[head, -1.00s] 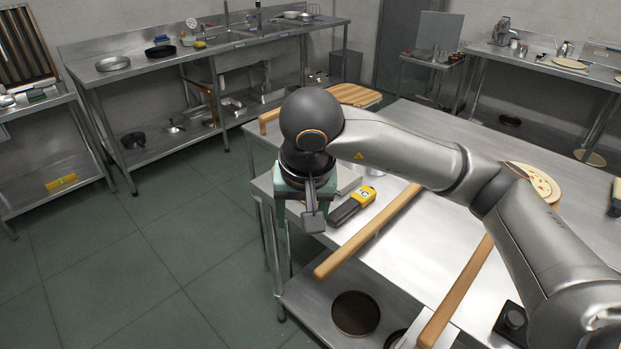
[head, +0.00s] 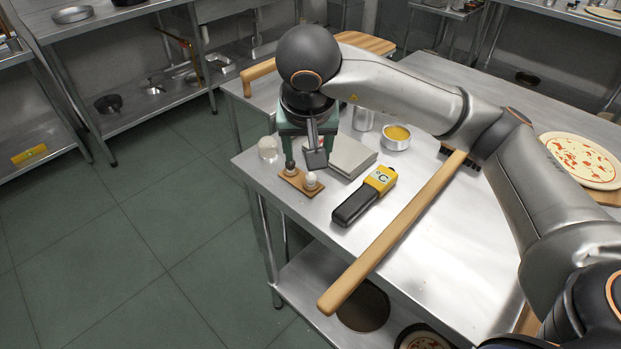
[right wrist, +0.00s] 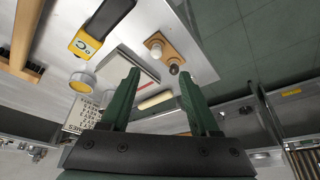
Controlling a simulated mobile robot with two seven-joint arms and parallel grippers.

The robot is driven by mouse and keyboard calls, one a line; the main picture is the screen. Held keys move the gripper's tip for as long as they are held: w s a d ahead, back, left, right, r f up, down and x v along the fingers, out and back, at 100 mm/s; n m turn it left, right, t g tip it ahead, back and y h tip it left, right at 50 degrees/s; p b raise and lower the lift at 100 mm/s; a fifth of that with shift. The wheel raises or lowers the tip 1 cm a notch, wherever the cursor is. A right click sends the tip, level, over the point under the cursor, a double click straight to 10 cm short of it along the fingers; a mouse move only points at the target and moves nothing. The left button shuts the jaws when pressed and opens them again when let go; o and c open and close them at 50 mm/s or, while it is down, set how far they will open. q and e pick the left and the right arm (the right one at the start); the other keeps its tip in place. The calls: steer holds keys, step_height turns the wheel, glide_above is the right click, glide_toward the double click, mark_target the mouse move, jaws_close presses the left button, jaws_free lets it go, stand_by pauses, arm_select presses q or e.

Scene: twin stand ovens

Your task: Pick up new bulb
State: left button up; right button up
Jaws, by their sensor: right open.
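A small wooden holder (head: 291,183) lies near the left corner of the steel table. It bears a white bulb (head: 311,181) and a dark bulb (head: 290,168). In the right wrist view the white bulb (right wrist: 155,47) and the dark bulb (right wrist: 174,67) stand side by side on the holder (right wrist: 163,36). My right gripper (right wrist: 159,84) is open and empty, with green fingers, and the bulbs show beyond its tips. In the head view it hangs over the table corner just behind the holder, partly hidden by its own wrist. My left gripper is not in view.
A yellow-and-black meter (head: 366,196) and a long wooden handle (head: 395,232) lie right of the holder. A grey flat box (head: 350,157), a yellow-filled cup (head: 397,137) and a clear glass dome (head: 268,148) are close by. Open floor is to the left.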

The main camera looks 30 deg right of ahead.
glide_above(311, 175)
steer(key=s+a, duration=0.2)
step_height(311, 175, down, 5)
steer(key=shift+d+r, duration=0.15)
steer(key=shift+d+x, duration=0.15)
steer(key=shift+x, duration=1.25)
steer(key=shift+d+x, duration=0.2)
steer(key=shift+x, duration=1.15)
steer(key=shift+s+r, duration=0.1)
steer(key=shift+c, duration=0.3)
jaws_close()
